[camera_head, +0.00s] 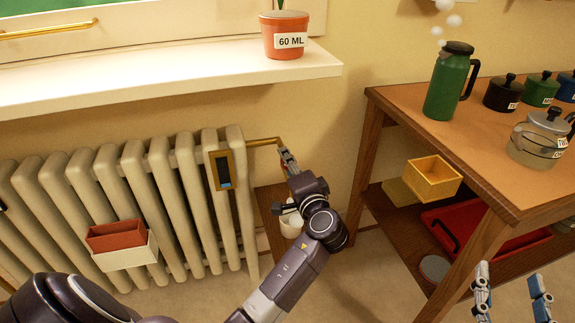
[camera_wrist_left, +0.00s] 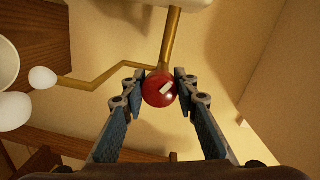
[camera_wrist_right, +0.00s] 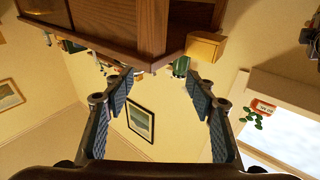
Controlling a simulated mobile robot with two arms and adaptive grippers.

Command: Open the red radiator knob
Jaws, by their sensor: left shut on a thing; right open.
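The red radiator knob (camera_wrist_left: 159,89) shows in the left wrist view as a glossy red ball with a small pale mark, at the end of a brass pipe (camera_wrist_left: 171,45). My left gripper (camera_wrist_left: 159,86) has one finger on each side of it and is shut on it. In the head view my left gripper (camera_head: 286,156) is at the right end of the cream radiator (camera_head: 190,190), by the brass pipe, and hides the knob. My right gripper (camera_head: 512,285) is open and empty at the lower right, also in the right wrist view (camera_wrist_right: 160,85).
A wooden table (camera_head: 400,95) with a green jug (camera_head: 450,85) and several pots stands at the right. Its lower shelf holds a yellow box (camera_head: 433,176) and a red tray (camera_head: 470,222). A windowsill (camera_head: 170,75) with a potted plant (camera_head: 285,38) is above the radiator.

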